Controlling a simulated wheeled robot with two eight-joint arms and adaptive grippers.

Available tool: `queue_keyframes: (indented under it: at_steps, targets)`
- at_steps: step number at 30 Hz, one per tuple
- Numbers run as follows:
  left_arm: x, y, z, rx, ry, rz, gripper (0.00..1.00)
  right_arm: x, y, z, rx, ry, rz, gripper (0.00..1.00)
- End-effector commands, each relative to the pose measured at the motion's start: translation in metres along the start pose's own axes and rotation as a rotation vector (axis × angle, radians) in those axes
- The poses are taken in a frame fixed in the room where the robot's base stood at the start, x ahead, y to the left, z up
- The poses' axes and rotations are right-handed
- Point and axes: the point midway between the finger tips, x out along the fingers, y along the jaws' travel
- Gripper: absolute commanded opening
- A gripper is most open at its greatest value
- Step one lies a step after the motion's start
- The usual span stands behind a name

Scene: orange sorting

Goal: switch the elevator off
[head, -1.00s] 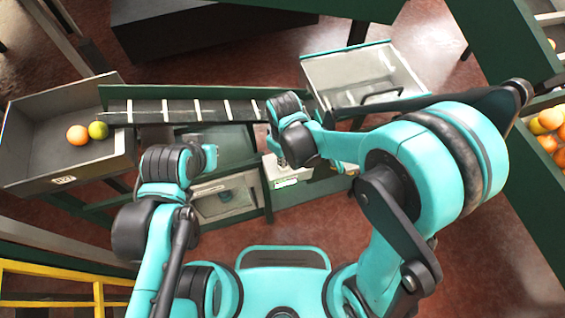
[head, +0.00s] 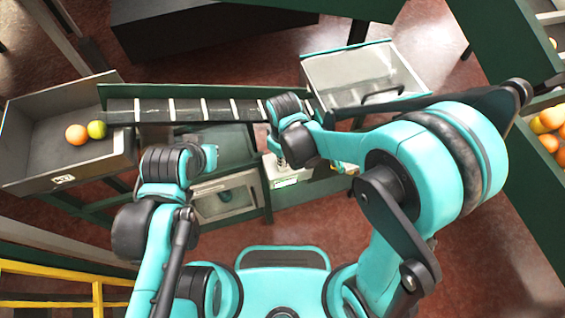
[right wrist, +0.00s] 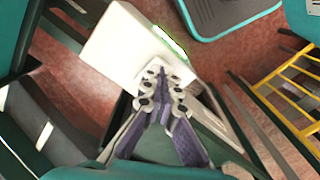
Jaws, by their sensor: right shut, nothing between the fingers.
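The elevator is a black belt (head: 187,111) with white slats, running from the grey bin at the left toward my right arm. A pale control box (head: 285,180) with a green label stands below its right end; the box also shows in the right wrist view (right wrist: 122,45), with a bright green strip on its edge. My right gripper (head: 281,160) is at this box, partly covered by my wrist. In the right wrist view its fingertips (right wrist: 160,72) are together and empty, over the box's near edge; contact and any switch cannot be made out.
The grey bin (head: 25,160) at the left holds an orange fruit (head: 76,134) and a greenish one (head: 96,129). A clear-topped container (head: 345,65) stands behind my right arm. More oranges (head: 548,122) lie at the right edge. A yellow railing (head: 60,270) is at lower left.

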Motion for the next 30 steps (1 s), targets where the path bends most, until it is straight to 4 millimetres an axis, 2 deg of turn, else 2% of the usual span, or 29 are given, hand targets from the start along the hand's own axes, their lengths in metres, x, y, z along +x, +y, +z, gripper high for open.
queue_keyframes:
  at_steps: [30]
  targets:
    - [0.012,0.0,0.008,0.0,0.0,0.0,0.0,0.016,0.0,0.0,0.0,0.0,0.0,0.0]
